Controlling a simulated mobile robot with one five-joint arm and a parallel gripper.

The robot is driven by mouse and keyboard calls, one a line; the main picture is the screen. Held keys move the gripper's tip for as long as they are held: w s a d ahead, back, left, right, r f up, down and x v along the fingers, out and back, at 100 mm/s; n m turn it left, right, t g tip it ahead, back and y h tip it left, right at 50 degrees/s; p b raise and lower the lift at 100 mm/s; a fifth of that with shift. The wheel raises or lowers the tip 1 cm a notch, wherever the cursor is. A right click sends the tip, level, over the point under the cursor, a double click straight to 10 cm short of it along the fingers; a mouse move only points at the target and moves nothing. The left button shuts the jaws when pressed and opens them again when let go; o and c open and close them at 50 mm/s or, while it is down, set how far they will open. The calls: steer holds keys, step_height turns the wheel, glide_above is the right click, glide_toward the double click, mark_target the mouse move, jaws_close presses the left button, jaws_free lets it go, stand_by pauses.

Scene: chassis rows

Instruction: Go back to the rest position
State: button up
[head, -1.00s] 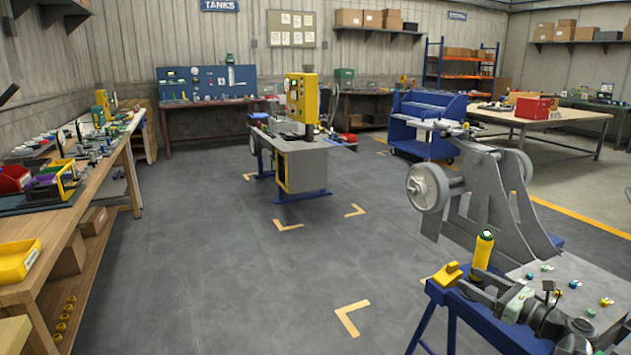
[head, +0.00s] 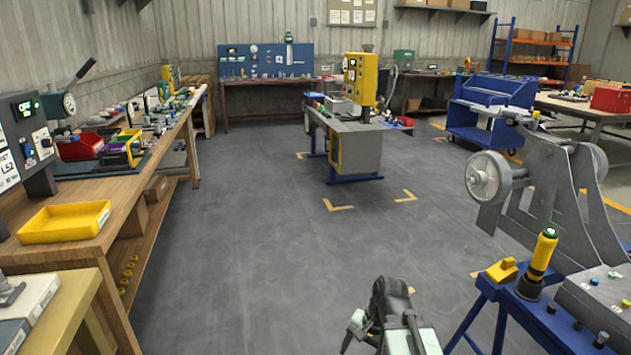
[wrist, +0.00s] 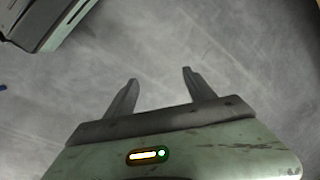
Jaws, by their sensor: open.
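My gripper (wrist: 160,76) shows in the wrist view with its two dark fingers apart and nothing between them. Only bare grey floor (wrist: 230,50) lies beyond the fingertips. In the head view my arm (head: 392,315) is at the bottom, right of the middle, folded over open floor. It is apart from the blue stand (head: 482,300) on the right. The fingertips cannot be made out in the head view.
The blue stand carries a yellow-bodied tool (head: 541,258) and a yellow block (head: 502,270). A wooden bench with a yellow tray (head: 65,222) runs along the left. A yellow machine (head: 358,90) stands farther back. The middle floor is clear.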

steer(key=s+d+n+h, duration=0.1)
steer(key=d+n+h, duration=0.2)
steer(key=d+n, duration=0.3)
step_height(320, 180, up, 30)
steer(key=p, duration=3)
steer(key=shift+a+f, duration=0.15)
steer(key=shift+a, duration=0.15)
steer(key=shift+s, duration=0.1)
